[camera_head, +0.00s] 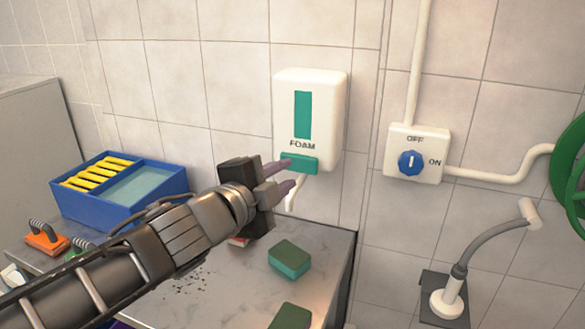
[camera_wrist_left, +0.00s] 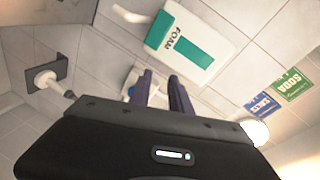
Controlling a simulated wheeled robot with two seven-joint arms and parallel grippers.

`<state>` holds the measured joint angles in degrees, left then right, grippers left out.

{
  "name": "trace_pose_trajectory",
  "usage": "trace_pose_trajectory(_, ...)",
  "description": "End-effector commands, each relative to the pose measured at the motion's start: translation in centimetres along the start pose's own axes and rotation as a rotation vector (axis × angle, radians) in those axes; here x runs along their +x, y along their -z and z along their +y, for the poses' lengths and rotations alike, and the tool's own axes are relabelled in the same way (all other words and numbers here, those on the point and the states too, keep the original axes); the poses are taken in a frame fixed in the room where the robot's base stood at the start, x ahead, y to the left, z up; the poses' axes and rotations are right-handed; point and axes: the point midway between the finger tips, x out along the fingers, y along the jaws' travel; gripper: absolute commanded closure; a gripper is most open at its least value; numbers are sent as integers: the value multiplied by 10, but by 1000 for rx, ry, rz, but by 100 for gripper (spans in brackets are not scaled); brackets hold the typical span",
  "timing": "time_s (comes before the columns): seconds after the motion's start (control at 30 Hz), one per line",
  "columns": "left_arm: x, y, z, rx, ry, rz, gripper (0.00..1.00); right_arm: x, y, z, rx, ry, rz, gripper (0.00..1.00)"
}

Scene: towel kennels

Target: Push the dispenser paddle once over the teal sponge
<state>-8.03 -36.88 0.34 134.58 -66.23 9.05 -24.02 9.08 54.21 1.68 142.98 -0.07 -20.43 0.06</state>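The white foam dispenser (camera_head: 330,125) is on the tiled wall, with a teal paddle (camera_head: 302,164) at its lower front and a white spout (camera_head: 292,200) below. In the left wrist view the paddle (camera_wrist_left: 160,29) lies beyond the fingertips. A sponge with a green top and teal lower part (camera_head: 289,260) lies on the counter below the dispenser. My left gripper (camera_head: 289,174) is open and empty, its fingers apart, in front of the paddle. The upper finger overlaps the paddle; I cannot tell whether they touch. My right gripper is not in view.
Another green sponge (camera_head: 290,317) lies at the counter's (camera_head: 225,290) front. A blue bin (camera_head: 95,207) with yellow items and an orange-based brush (camera_head: 46,238) are left. A switch box (camera_head: 414,152) is on the wall right of the dispenser. A bent grey lamp-like arm (camera_head: 485,238) stands further right.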

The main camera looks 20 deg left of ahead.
Motion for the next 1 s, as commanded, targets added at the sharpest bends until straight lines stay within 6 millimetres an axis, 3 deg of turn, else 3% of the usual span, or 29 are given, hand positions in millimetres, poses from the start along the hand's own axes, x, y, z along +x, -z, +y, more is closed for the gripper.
trace_pose_trajectory(0.1, -2, -24, 11, 150, -58, -96, 87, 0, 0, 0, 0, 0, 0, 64)
trace_pose_trajectory(0.27, -3, -36, 18, 273, -98, -138, 100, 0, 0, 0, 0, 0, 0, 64)
trace_pose_trajectory(0.73, 0, -37, 18, 295, -100, -138, 100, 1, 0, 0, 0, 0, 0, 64)
trace_pose_trajectory(1.0, 28, -42, 24, 295, -103, -139, 100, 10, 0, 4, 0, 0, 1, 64)
